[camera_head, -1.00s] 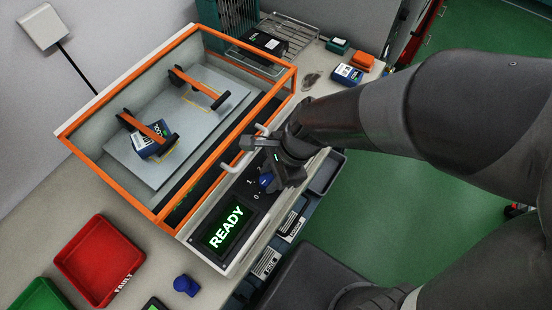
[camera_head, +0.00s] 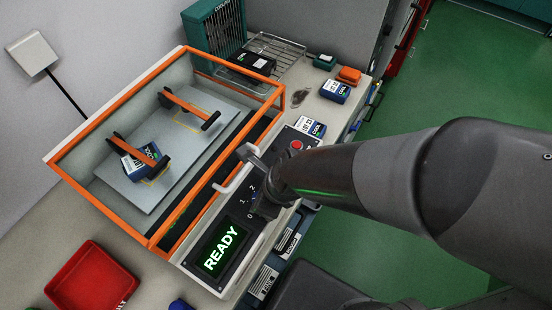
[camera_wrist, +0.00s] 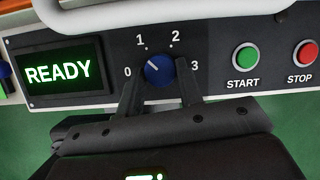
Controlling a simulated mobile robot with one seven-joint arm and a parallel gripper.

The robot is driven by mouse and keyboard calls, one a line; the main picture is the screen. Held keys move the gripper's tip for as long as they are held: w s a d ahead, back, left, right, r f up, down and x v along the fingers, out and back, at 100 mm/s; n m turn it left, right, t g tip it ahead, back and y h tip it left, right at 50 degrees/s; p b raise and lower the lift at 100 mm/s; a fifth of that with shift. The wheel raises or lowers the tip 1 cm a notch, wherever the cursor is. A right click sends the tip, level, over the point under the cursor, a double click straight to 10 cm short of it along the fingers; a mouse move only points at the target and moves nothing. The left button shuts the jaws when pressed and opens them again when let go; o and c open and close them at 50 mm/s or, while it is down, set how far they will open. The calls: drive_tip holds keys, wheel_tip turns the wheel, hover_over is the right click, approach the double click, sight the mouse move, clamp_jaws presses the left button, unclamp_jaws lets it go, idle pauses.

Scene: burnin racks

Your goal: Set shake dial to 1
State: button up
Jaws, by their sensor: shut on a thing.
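The blue shake dial (camera_wrist: 160,70) sits on the dark control panel, with the marks 0, 1, 2 and 3 around it. Its white pointer line is turned up and left, roughly between 0 and 1. My gripper (camera_wrist: 158,88) is shut on the dial, one finger on each side of it. In the head view my gripper (camera_head: 262,205) is at the panel and hides the dial. The labels 0, 1 and 2 show beside it there.
The green READY display (camera_wrist: 58,74) is left of the dial. The green START button (camera_wrist: 245,57) and red STOP button (camera_wrist: 305,53) are to the right. A white handle (camera_head: 228,186) and the orange-framed shaker box (camera_head: 158,240) are close by. A red bin (camera_head: 92,275) stands at lower left.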

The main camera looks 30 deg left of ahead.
drive_tip(key=shift+m, duration=0.5)
drive_tip(key=o, duration=1)
drive_tip(key=shift+c, duration=0.2)
drive_tip(key=shift+r, duration=0.1)
drive_tip(key=v, duration=1)
drive_tip(key=shift+s+r, duration=0.2)
drive_tip(key=shift+r, duration=0.1)
drive_tip(key=shift+w+d, duration=0.1)
drive_tip(key=shift+d, duration=0.05)
drive_tip(key=w+d+r+n+t+h, duration=0.1)
drive_tip(key=d+n, duration=0.4)
drive_tip(key=d, duration=0.5)
drive_tip(key=w+d+r+n+t+h, duration=0.2)
drive_tip(key=w+d+r+n, duration=0.3)
drive_tip(key=d, duration=0.5)
drive_tip(key=w+d+r+n+t+h, duration=0.1)
drive_tip(key=w+d+n, duration=0.4)
drive_tip(key=d, duration=0.5)
wheel_tip(320, 180, up, 2)
drive_tip(key=shift+w+r+n+t+h, duration=0.2)
drive_tip(key=shift+n+t+h, duration=0.1)
drive_tip(key=shift+n+t, duration=0.65)
